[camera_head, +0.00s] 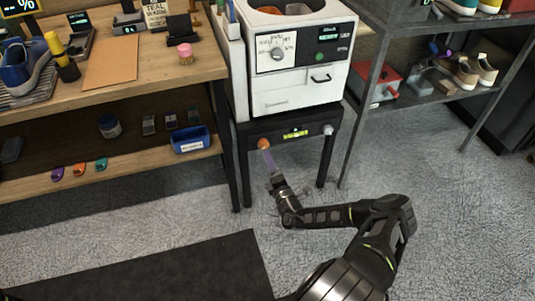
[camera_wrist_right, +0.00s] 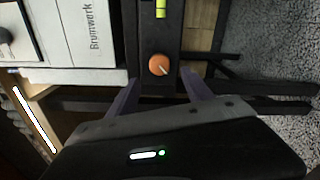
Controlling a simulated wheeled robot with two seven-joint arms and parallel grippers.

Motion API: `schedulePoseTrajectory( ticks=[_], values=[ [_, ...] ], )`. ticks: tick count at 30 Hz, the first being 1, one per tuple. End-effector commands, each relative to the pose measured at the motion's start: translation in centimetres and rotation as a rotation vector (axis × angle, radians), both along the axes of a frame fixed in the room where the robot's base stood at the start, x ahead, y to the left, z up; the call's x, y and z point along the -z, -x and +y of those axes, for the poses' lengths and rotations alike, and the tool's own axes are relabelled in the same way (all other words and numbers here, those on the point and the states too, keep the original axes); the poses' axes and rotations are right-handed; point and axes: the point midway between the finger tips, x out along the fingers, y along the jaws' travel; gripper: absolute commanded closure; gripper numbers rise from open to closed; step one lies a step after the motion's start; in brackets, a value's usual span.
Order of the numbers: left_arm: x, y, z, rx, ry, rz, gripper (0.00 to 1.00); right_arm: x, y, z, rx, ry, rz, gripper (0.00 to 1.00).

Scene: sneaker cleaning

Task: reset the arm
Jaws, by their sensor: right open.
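My right gripper (camera_head: 270,166) is in front of the black stand under the white machine, just below an orange knob (camera_head: 263,144). In the right wrist view its two purple-grey fingers (camera_wrist_right: 162,92) are spread apart with nothing between them. The orange knob (camera_wrist_right: 159,65) shows just beyond the fingertips there; I cannot tell whether they touch it. My right arm (camera_head: 345,215) reaches in from the bottom right over the floor. My left gripper is not in view.
The white machine (camera_head: 300,80) stands on the black stand (camera_head: 285,131). A wooden workbench (camera_head: 150,75) with a sneaker (camera_head: 25,72) and tools is at the left, with a lower shelf (camera_head: 130,163). A metal rack (camera_head: 420,97) with shoes is at the right. Grey floor (camera_head: 460,220) is clear.

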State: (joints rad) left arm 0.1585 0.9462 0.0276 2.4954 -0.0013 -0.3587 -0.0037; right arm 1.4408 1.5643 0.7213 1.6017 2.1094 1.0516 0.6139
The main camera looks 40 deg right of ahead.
Motion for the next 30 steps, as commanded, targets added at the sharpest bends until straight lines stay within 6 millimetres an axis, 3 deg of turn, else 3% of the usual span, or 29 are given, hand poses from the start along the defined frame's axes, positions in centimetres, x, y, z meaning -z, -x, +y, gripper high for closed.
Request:
schedulePoseTrajectory(
  ticks=[4,23,26,29,30],
  values=[
    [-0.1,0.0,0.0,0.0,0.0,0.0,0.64,0.0,0.7,0.3,0.0,0.0,0.0,0.41],
    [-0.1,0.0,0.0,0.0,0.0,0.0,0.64,0.5,0.5,0.8,-0.025,0.03,0.033,0.41],
    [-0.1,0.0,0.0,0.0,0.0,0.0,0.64,1.1,-0.1,3.5,-0.129,0.096,0.077,0.41],
    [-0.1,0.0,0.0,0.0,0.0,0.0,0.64,1.8,-0.1,8.4,-0.291,0.185,0.119,0.41],
    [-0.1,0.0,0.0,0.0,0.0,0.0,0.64,2.2,0.2,10.8,-0.372,0.233,0.138,0.41]
  ],
)
